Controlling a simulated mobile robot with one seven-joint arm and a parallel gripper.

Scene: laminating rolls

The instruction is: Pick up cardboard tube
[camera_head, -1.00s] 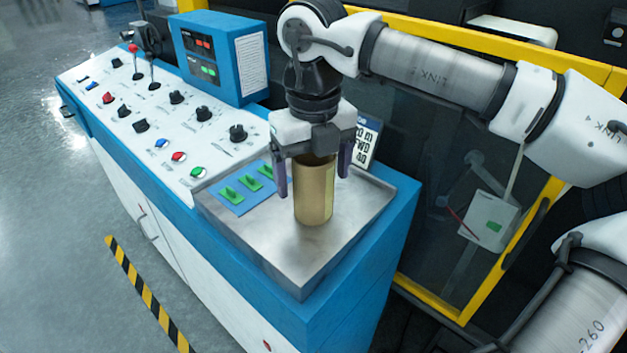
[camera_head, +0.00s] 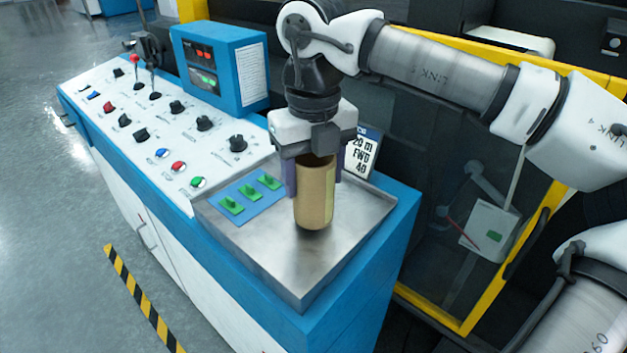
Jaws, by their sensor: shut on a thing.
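The cardboard tube (camera_head: 314,200) is a tan cylinder standing upright at the metal tray (camera_head: 262,250) on the blue cabinet's top. My gripper (camera_head: 314,178) points straight down over it from above. Its two dark fingers are closed against the tube's left and right sides near the upper part. The tube's top end is hidden behind the gripper body. I cannot tell whether the tube's bottom touches the tray.
Green switches on a blue plate (camera_head: 249,198) lie just left of the tube. A sign (camera_head: 362,154) stands behind it. The control panel (camera_head: 160,130) with knobs and a blue display box (camera_head: 220,62) is further left. A yellow-framed glass door (camera_head: 450,220) is at right.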

